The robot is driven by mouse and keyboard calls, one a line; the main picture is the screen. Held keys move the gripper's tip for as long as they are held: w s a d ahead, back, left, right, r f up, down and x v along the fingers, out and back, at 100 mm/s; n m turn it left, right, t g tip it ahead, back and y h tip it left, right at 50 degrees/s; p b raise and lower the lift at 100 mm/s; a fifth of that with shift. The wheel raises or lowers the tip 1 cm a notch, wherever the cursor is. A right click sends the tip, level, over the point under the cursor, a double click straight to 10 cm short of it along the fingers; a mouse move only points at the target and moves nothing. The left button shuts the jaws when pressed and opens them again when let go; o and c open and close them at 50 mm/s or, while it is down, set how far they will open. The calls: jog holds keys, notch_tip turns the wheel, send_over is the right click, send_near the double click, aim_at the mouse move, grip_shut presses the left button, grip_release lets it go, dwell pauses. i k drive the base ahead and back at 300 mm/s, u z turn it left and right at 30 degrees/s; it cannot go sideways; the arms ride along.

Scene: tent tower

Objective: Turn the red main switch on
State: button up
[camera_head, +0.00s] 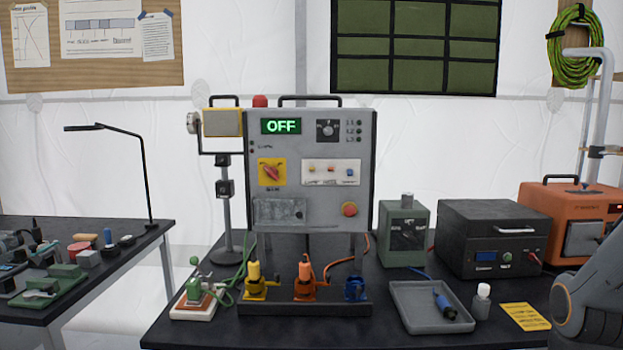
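The red main switch (271,172) is a rotary knob on a yellow square plate, at the left of the grey control panel (362,130). Its handle looks tilted, slanting down to the right. The panel's display (281,126) reads OFF in green. A grey rounded part at the lower right edge looks like a piece of my arm. My gripper is not in view, so whether it is open or shut does not show.
A grey tray (402,296), small bottle (481,302) and instrument boxes (492,240) occupy the right. A lamp stand (229,215) stands left.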

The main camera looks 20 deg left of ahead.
aim_at(271, 173)
jog(key=u, duration=2.55)
jog(key=i, duration=1.3)
jog(key=z, duration=3)
